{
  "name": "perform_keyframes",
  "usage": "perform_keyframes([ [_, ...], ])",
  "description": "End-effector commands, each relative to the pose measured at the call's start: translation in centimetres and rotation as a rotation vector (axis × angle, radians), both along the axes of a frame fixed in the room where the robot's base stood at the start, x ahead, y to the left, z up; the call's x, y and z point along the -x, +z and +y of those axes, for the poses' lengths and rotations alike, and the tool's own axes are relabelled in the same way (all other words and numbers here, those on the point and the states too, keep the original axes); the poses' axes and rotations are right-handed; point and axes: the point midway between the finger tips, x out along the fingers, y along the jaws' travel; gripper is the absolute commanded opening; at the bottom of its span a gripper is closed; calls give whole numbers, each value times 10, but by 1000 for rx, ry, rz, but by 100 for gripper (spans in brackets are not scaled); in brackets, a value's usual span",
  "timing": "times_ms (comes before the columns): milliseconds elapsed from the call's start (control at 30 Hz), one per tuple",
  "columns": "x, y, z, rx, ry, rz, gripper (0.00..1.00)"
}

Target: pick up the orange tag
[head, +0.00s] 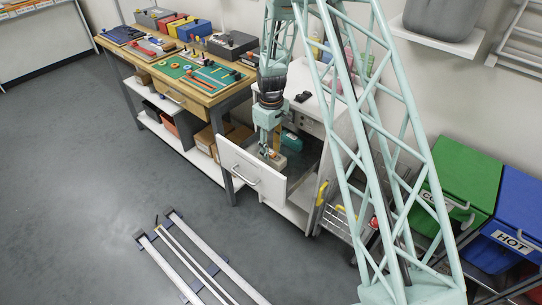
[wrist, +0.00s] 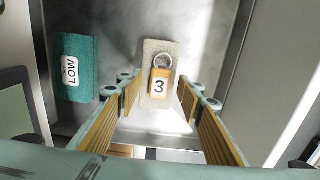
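The orange tag (wrist: 159,87) bears a black number 3 and a metal ring. In the wrist view it lies on a beige block (wrist: 158,51) inside an open drawer (head: 251,181). My gripper (wrist: 161,101) is open, with a finger to either side of the tag in the picture and a clear gap on both sides. I cannot tell whether the fingertips are down at the tag's height. In the head view my gripper (head: 268,150) reaches down into the drawer, and the tag is hard to make out there.
A teal block labelled LOW (wrist: 76,68) lies left of the beige block in the drawer. The drawer's walls are close around my gripper. A wooden workbench (head: 210,99) with tools stands to the left; green (head: 465,175) and blue (head: 520,215) bins stand at right.

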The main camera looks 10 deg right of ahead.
Motion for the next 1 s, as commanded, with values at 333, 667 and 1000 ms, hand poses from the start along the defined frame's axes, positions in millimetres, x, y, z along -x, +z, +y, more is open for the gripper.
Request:
perform_keyframes([
  [333,0,-2,0,0,0,-1,34],
  [667,0,-2,0,0,0,-1,29],
  [1000,0,-2,0,0,0,-1,10],
])
